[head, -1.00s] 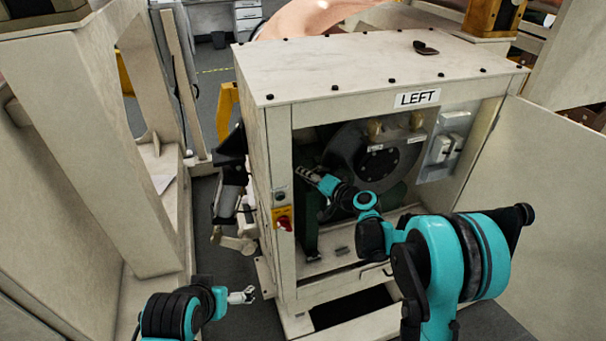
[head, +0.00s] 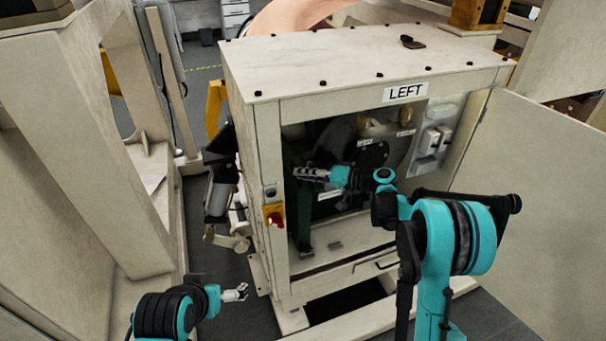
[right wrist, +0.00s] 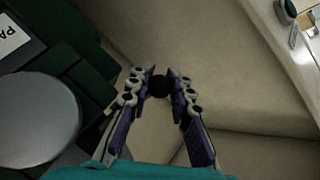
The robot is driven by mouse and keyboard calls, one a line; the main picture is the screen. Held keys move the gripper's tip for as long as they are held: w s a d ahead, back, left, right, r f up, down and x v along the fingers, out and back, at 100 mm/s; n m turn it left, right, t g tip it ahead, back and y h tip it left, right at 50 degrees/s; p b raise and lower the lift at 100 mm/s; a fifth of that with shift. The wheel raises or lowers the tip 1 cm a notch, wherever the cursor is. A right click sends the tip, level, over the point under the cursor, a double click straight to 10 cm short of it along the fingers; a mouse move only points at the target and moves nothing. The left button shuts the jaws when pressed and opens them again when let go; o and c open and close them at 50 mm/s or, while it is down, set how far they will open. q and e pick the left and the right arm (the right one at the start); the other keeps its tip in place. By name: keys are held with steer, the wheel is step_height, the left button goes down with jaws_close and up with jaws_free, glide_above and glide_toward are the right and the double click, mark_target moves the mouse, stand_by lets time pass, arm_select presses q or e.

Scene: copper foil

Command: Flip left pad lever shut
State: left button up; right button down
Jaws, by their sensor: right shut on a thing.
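The cabinet with the LEFT sign (head: 404,92) stands open ahead of me. My right gripper (head: 297,171) reaches inside it, close to the opening's left post. In the right wrist view the fingers of my right gripper (right wrist: 158,84) are closed around a round black knob (right wrist: 160,87), which I take as the end of the left pad lever. The rest of the lever is hidden. In the head view the lever cannot be made out behind the gripper. My left gripper (head: 245,292) hangs low outside the cabinet, left of its front, apart from everything; its jaw opening is too small to judge.
A dark round machine part (head: 372,152) fills the cabinet's back. The cabinet door (head: 535,190) stands open on the right. A red and yellow switch (head: 273,215) is on the left post. A partly cut-off label (right wrist: 12,35) shows in the wrist view.

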steer(key=c, duration=1.3)
jaws_free()
steer(key=shift+d, duration=0.1)
steer(key=shift+s+d+r, duration=0.1)
steer(key=shift+s+d, duration=0.05)
steer(key=shift+d, duration=0.15)
steer(key=shift+v, duration=3.55)
steer(key=shift+s+a, duration=0.1)
steer(key=shift+s, duration=0.1)
